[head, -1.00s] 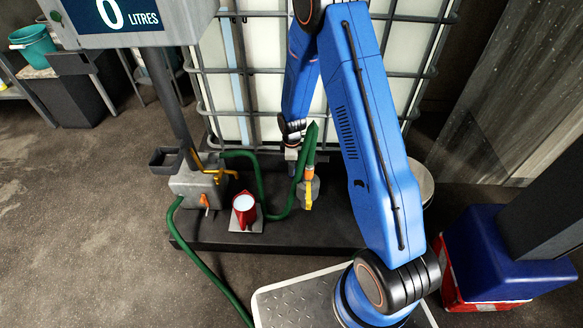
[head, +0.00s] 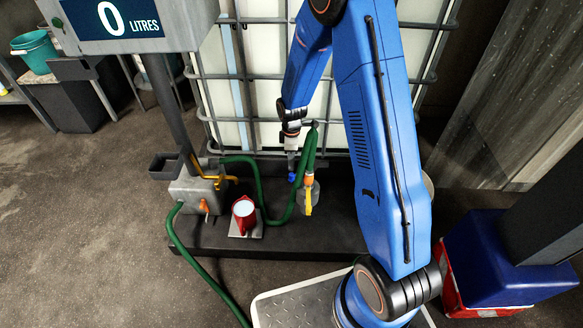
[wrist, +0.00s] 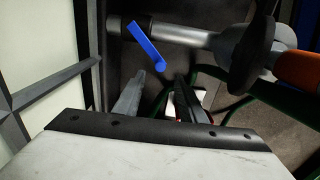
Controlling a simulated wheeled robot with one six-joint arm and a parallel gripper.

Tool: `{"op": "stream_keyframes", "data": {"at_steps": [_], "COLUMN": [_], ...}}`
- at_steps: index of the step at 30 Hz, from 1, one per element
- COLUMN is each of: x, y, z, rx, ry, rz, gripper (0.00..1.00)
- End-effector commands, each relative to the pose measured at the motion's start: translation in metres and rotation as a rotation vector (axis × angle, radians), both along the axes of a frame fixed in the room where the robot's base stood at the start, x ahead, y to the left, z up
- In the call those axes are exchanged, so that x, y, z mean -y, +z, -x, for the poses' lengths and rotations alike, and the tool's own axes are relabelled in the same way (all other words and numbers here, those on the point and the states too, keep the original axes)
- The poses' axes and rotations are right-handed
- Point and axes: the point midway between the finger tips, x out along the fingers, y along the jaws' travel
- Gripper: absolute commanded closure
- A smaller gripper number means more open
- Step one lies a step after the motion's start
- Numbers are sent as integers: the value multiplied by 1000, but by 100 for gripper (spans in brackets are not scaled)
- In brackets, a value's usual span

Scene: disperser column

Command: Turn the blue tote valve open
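The blue tote valve handle (wrist: 147,46) is a flat blue lever lying aslant across a grey pipe in the wrist view. In the head view a small blue part of it (head: 292,178) shows just below my gripper (head: 291,160). In the wrist view my gripper (wrist: 157,88) has its two fingers apart with nothing between them. The lever's rounded end lies just beyond the fingertips, roughly in line with the gap. I see no contact. The white tote (head: 262,75) stands in its grey cage behind my arm.
A green hose (head: 310,150) with an orange coupling and a yellow handle (head: 308,196) lies close right of my gripper. The display (head: 135,22) reads 0 LITRES. Cage bars (wrist: 60,78) are near on the left.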

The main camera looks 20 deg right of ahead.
Motion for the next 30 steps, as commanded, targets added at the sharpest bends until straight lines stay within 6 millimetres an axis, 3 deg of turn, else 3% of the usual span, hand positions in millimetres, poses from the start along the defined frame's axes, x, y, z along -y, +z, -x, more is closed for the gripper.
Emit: {"op": "stream_keyframes", "data": {"at_steps": [9,15,28,30], "x": [0,0,0,0], "y": [59,83,92,91], "z": [-1,0,0,0], "rx": [3,2,-1,-2], "ry": [0,0,0,-2], "rz": [0,0,0,0], "gripper": [63,63,63,77]}}
